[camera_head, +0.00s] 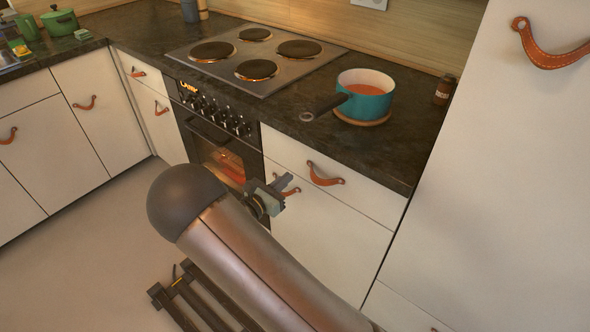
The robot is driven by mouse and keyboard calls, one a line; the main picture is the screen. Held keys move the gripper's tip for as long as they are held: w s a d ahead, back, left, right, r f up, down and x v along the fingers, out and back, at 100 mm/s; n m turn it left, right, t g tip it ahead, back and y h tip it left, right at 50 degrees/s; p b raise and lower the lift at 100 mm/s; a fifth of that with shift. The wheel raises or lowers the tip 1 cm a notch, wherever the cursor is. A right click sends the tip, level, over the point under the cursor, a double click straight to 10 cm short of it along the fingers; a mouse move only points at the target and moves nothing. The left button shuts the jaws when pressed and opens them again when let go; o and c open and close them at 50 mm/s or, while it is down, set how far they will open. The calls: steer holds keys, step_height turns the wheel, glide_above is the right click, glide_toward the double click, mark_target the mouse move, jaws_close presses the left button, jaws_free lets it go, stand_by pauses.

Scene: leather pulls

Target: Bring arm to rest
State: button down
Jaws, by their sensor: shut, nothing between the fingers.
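My gripper (284,184) shows beyond the dark rounded end of my arm, in front of the cabinet just right of the oven. Its fingers are small in the picture and look shut, with nothing between them. A drawer's leather pull (289,191) lies right behind the fingers in the picture. I cannot tell whether they touch it. My arm hides part of the gripper and the lower cabinet.
A teal saucepan (366,98) with orange contents stands on the dark counter (330,140), its handle pointing left. The oven (215,140) glows below a hob (255,60) with several plates. A tall white cabinet (500,190) stands at right. Open floor (90,260) lies at left.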

steer(key=v, duration=0.7)
steer(key=s+d+r+m+g+y+p, duration=0.1)
steer(key=s+d+r+m+g, duration=0.25)
steer(key=d, duration=0.25)
steer(key=s+d+r+m+g+p, duration=0.1)
steer(key=s+d+r+m+g, duration=0.2)
steer(key=s+d+m+g, duration=0.15)
steer(key=s+d+r+m+g+y+p, duration=0.1)
steer(key=s+d+r+m+g+p, duration=0.15)
steer(key=d+m+g, duration=0.35)
steer(key=s+r+m+y+p, duration=0.1)
steer(key=s+r+m+y, duration=0.4)
steer(key=s, duration=0.3)
steer(key=s+d+r+m+t+y+p, duration=0.1)
steer(key=s+r+m+y+p, duration=0.1)
steer(key=s+r+m+y, duration=0.3)
steer(key=s+m, duration=0.2)
steer(key=s, duration=0.1)
steer(key=shift+m+y, duration=0.4)
steer(key=shift+s, duration=0.15)
